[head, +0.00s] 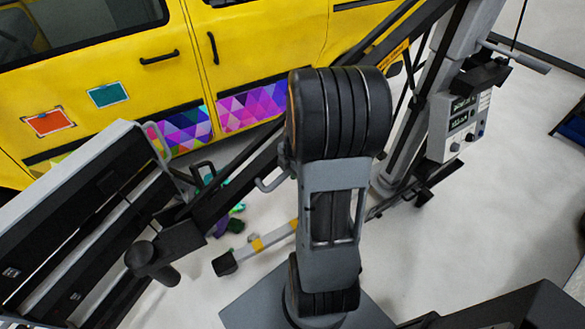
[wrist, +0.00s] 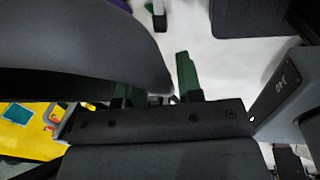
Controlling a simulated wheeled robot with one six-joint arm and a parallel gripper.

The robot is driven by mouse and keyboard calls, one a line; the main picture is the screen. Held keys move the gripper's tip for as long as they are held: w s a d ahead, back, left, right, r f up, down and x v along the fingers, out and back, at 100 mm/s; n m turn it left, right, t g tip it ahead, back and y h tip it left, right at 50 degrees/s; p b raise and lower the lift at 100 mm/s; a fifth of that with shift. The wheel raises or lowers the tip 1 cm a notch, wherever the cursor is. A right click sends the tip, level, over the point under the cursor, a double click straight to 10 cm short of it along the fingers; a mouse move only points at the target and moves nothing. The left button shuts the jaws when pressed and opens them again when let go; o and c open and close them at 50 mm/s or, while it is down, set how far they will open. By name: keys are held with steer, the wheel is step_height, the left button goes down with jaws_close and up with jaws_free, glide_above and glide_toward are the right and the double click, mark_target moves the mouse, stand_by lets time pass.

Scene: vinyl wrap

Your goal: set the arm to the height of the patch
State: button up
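The patches are on the yellow van side in the head view: an orange-red patch (head: 49,121) at far left and a teal patch (head: 108,95) right of it. The teal patch also shows in the wrist view (wrist: 17,114). A long black boom arm (head: 232,190) slopes down left across the head view, with a dark lamp panel (head: 85,225) at its lower left end. My gripper (wrist: 155,85) shows two dark green fingers standing apart in the wrist view. A large black rounded shape covers part of the left finger. My gripper is hidden in the head view.
A column (head: 425,105) stands right of my arm and carries a grey control box (head: 461,125) with displays and knobs. A grey base leg (head: 262,245) with yellow bands lies on the floor. Pale floor (head: 490,225) is open at lower right. Colourful triangle wrap (head: 252,106) covers the lower van doors.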

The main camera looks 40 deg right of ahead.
jaws_close()
steer(key=shift+y, duration=0.5)
steer(key=a+r+p, duration=0.1)
steer(key=r, duration=0.1)
steer(key=a+r+p, duration=0.1)
steer(key=r+p, duration=0.1)
steer(key=r, duration=0.1)
steer(key=a+r+p, duration=0.1)
steer(key=a+r, duration=0.1)
steer(key=r, duration=0.1)
steer(key=shift+w+r+p, duration=0.2)
steer(key=shift+w+p, duration=0.05)
steer(key=shift+p, duration=0.15)
steer(key=shift+a+r, duration=0.15)
steer(key=shift+a, duration=0.1)
steer(key=shift+o, duration=1.6)
jaws_free()
step_height(320, 180, up, 14)
steer(key=s+d, duration=0.1)
steer(key=s, duration=0.1)
steer(key=shift+s+d+f+b, duration=0.25)
steer(key=shift+b, duration=0.05)
